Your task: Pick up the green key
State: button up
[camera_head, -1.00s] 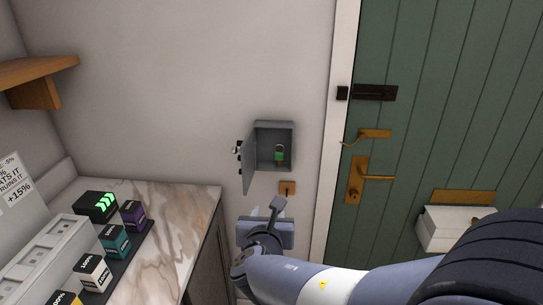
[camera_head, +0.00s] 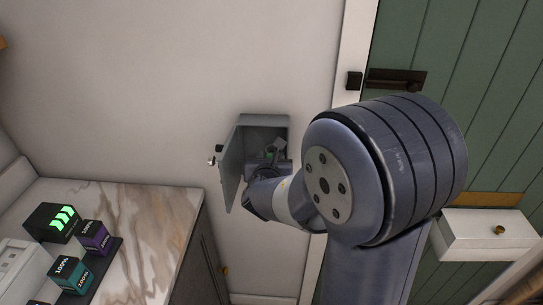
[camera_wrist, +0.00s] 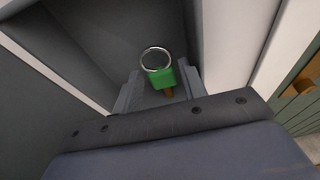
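The green key (camera_wrist: 162,79), with a silver ring on top and a brass-coloured tip, is inside the small grey wall cabinet (camera_wrist: 70,40). My gripper (camera_wrist: 159,88) is open, with one finger on each side of the key and small gaps between. In the head view my gripper reaches into the open cabinet (camera_head: 262,121), and my arm hides the cabinet's lower right part.
A marble counter (camera_head: 150,215) with several small boxes is at lower left. A green door (camera_head: 480,90) and a white box (camera_head: 487,235) are at right.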

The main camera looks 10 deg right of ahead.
jog(key=shift+w+d+f, duration=0.15)
jog(key=shift+w, duration=0.3)
jog(key=shift+c, duration=0.3)
jog(key=c, duration=0.7)
jog(key=shift+o, duration=0.2)
jog(key=shift+r, duration=0.7)
notch_tip(320, 180, up, 2)
jog(key=shift+r, duration=0.15)
jog(key=s+a, duration=0.2)
jog(key=s, duration=0.6)
jog(key=s+a, duration=0.3)
jog(key=s, duration=0.6)
jog(key=shift+s+a+b, duration=0.15)
jog(key=shift+a+b, duration=0.15)
jog(key=shift+b, duration=0.05)
